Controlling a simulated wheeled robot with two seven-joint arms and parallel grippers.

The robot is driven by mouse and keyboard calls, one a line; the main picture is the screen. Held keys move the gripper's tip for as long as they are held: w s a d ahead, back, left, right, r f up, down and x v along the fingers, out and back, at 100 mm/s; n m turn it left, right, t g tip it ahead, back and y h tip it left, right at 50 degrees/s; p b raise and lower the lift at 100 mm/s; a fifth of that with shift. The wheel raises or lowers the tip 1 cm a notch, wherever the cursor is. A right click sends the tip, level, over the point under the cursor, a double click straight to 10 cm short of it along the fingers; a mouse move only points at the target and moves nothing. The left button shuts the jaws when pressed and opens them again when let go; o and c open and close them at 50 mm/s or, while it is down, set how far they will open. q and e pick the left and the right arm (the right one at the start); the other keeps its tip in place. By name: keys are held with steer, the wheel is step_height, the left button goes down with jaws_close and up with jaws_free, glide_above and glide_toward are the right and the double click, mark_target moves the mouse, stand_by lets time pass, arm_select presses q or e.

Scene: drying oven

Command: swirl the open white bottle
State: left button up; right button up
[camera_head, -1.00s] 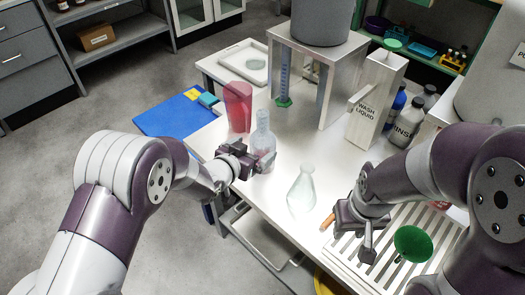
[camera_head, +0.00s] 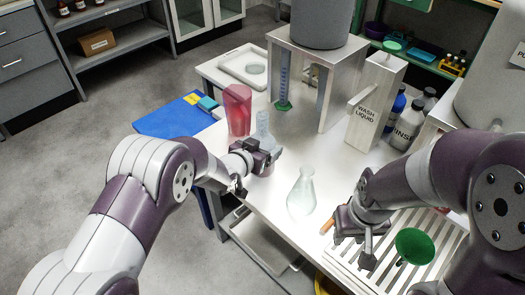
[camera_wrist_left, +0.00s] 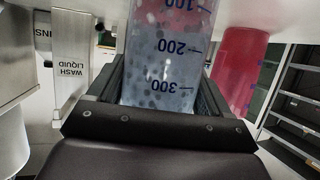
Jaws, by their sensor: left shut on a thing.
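A translucent bluish-white bottle (camera_head: 263,125) is in my left gripper (camera_head: 266,158), beside the red beaker. In the left wrist view the bottle (camera_wrist_left: 168,62) shows volume marks and dark specks inside, with the gripper's fingers (camera_wrist_left: 165,98) on both sides of it. In the head view the gripper hides part of the bottle's body, and I cannot tell whether its base touches the table. My right gripper (camera_head: 354,238) hangs over the front of the table by the slatted rack, its fingers apart. A small orange-brown piece (camera_head: 327,224) shows beside it.
A red beaker (camera_head: 237,108) stands just behind the bottle. A clear conical flask (camera_head: 301,192) stands between my grippers. A green funnel (camera_head: 413,246) is on the slatted rack (camera_head: 345,262). The wash liquid holder (camera_head: 374,105) and a white stand (camera_head: 331,70) are behind.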

mark_target(259, 122)
arm_select(q)
step_height(259, 122, up, 10)
steer(key=shift+f+p, duration=0.1)
steer(key=shift+p, duration=1.15)
step_height(259, 122, up, 4)
steer(key=p, duration=0.3)
steer(key=shift+f, duration=0.1)
steer(key=shift+r+p, duration=0.3)
steer(key=shift+f, duration=0.1)
